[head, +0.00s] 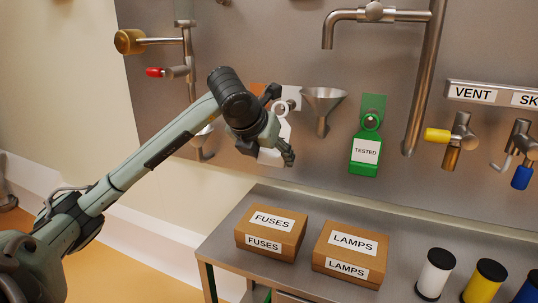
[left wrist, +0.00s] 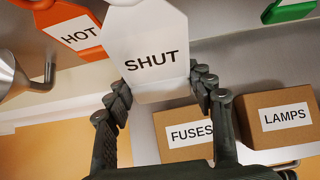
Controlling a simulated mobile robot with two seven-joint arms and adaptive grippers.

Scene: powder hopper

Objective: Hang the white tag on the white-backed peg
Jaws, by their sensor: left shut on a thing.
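The white tag reads SHUT (left wrist: 150,58) and stands upright between the fingers of my left gripper (left wrist: 162,88). In the head view my left gripper (head: 284,151) is in front of the steel panel, just below the white-backed peg (head: 291,92). A white ring-shaped part shows just above the gripper, over the backing. The gripper hides much of the tag there; a white piece of it (head: 269,157) shows below. The tag's top is cut off in the left wrist view, so I cannot tell whether its hole is around the peg. My right gripper is not in view.
An orange HOT tag (left wrist: 75,30) hangs left of the white tag. A steel funnel (head: 323,105) and a green TESTED tag (head: 365,152) are to the right. FUSES (head: 271,232) and LAMPS (head: 350,254) boxes stand on the shelf below. A steel pipe (head: 420,90) is farther right.

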